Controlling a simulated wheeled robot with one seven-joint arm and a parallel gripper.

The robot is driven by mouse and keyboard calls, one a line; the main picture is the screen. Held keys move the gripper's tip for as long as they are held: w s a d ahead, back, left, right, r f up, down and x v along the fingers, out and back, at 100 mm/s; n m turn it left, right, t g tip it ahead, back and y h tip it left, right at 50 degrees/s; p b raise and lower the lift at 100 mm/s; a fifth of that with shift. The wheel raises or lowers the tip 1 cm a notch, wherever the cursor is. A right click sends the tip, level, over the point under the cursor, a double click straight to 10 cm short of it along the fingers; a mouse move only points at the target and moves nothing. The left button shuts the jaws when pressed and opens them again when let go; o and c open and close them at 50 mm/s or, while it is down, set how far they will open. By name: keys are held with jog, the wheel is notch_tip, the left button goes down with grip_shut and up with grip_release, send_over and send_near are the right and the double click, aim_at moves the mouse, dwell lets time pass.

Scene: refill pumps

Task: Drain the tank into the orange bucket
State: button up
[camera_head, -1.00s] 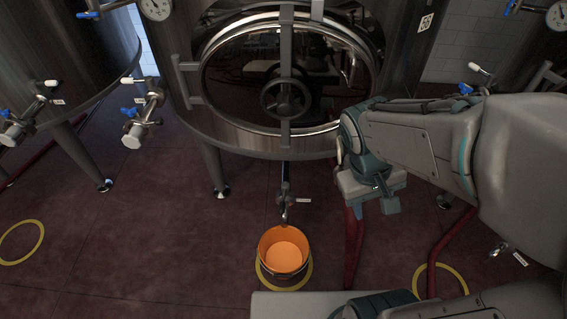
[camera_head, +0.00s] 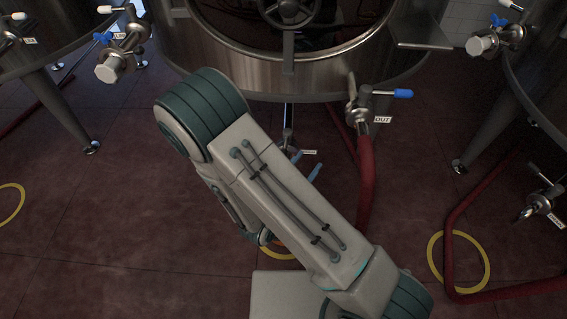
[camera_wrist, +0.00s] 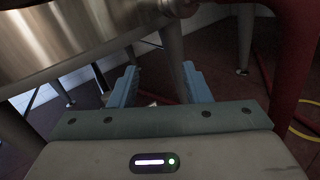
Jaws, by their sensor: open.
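The steel tank (camera_head: 250,72) stands at the top middle of the head view, with its round hatch cut by the upper edge. Its bottom drain pipe and valve (camera_head: 288,138) hang below it, with a small white tag (camera_head: 309,152) beside them. My gripper (camera_head: 311,166) is just below and right of this valve, partly hidden by my arm. In the wrist view my gripper (camera_wrist: 160,84) is open, with two blue fingers apart and a grey pipe beyond and between them. The orange bucket is almost wholly hidden behind my arm; its yellow floor ring (camera_head: 277,251) partly shows.
A side valve tagged OUT (camera_head: 362,103) with a blue handle and a red hose (camera_head: 366,180) is right of the drain. Neighbouring tanks stand left and right on legs. Another red hose (camera_head: 455,225) crosses the right floor.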

aim_at(285, 148)
jog(key=s+a+f+n+t+y+b, duration=0.1)
jog(key=a+f+n+t+y+b, duration=0.2)
jog(key=a+f+n+y, duration=0.6)
jog(key=w+d, duration=0.1)
jog(key=w, duration=0.3)
jog(key=w+d+f+m+h+b, duration=0.1)
jog(key=w, duration=0.4)
jog(key=w+d+m+b, duration=0.1)
jog(key=w, duration=0.3)
jog(key=shift+w+d+f+h, duration=0.1)
jog(key=shift+w+f+h, duration=0.1)
jog(key=shift+h, duration=0.1)
jog(key=shift+r, duration=0.1)
grip_shut()
